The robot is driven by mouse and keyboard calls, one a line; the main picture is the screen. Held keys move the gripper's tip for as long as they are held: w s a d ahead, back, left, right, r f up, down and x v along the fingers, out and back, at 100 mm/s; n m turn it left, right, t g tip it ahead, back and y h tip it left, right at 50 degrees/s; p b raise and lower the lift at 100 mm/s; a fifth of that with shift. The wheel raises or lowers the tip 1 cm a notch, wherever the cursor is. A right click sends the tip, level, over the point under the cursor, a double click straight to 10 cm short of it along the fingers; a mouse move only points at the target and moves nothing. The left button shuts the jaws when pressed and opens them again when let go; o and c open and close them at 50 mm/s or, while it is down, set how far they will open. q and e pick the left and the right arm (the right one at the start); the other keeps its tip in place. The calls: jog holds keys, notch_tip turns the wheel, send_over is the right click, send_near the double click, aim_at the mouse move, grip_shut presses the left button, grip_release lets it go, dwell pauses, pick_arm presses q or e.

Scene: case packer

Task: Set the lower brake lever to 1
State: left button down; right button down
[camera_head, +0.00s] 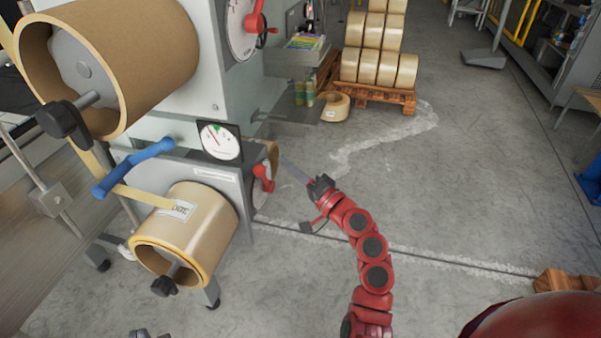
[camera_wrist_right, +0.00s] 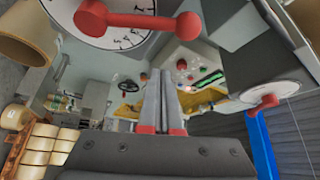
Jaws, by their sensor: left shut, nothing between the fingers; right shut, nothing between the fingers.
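The lower brake lever (camera_head: 263,176) is red and sits on a pale dial at the machine's right side, beside the lower tape roll. In the head view this dial is seen nearly edge-on, so its setting is unreadable. My right gripper (camera_head: 290,163) is shut and empty, to the right of the lever and apart from it. Its closed grey fingers (camera_wrist_right: 162,78) fill the middle of the right wrist view. That view shows two dials with red levers, a large one (camera_wrist_right: 130,20) at top and another (camera_wrist_right: 266,102) at right. My left gripper (camera_head: 142,333) is shut, barely showing at the bottom edge.
Above is a larger dial with a red upper lever (camera_head: 255,18). Large tape rolls (camera_head: 125,60), a blue handle (camera_head: 135,167) and a small gauge (camera_head: 220,142) are on the machine. Rolls stand on a pallet (camera_head: 375,95) behind.

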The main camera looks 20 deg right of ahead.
aim_at(264, 178)
jog(key=a, duration=0.2)
jog(key=a+f+p, duration=0.1)
jog(key=a, duration=0.1)
dwell(0.5)
jog(key=s+a+n+b, duration=0.1)
jog(key=b, duration=0.3)
jog(key=shift+f+y, duration=0.3)
jog(key=shift+f, duration=0.05)
